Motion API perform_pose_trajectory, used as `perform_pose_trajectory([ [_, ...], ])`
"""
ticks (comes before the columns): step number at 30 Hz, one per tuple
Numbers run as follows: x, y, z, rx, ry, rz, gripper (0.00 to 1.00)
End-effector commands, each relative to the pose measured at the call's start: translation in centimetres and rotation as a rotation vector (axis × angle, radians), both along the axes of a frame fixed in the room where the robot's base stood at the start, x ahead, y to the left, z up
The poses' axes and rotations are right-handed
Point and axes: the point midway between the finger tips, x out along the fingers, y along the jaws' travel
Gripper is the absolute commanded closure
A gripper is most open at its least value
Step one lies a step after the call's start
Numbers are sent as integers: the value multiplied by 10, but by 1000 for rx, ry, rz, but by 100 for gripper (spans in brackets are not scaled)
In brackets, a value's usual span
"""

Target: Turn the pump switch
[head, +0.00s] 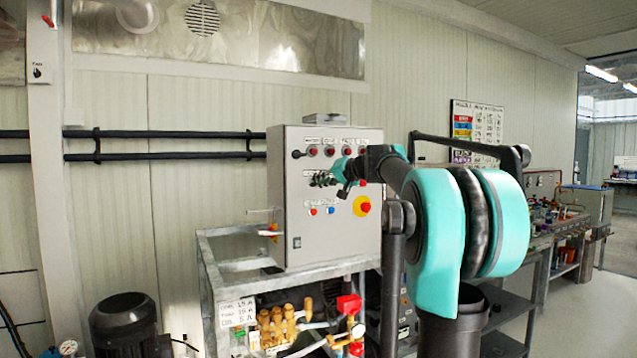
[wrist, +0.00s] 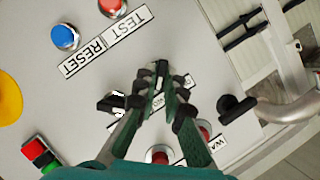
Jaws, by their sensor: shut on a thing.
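The grey control box (head: 325,240) stands on a metal frame, with rows of lamps, switches and buttons on its front. My gripper (head: 325,180) reaches in from the right at the middle row of black switches. In the wrist view my gripper (wrist: 161,85) has its two dark green fingers drawn together at the panel, shut on a black switch. The fingers hide most of that switch and part of the label behind it, so its angle cannot be told. Another black switch (wrist: 110,103) sits just left of the fingers.
A blue button (wrist: 65,37) and a red button (wrist: 112,6) lie near the TEST/RESET label. A red emergency stop on a yellow disc (head: 362,206) is close below my wrist. Pipework fills the frame below.

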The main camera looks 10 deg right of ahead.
Motion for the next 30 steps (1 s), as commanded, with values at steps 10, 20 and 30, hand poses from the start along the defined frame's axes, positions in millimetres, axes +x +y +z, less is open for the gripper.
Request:
perform_pose_trajectory([
  [10,0,0,0,-1,1,-1,83],
  [20,0,0,0,-1,1,-1,70],
  [30,-25,-18,9,0,0,-4,70],
])
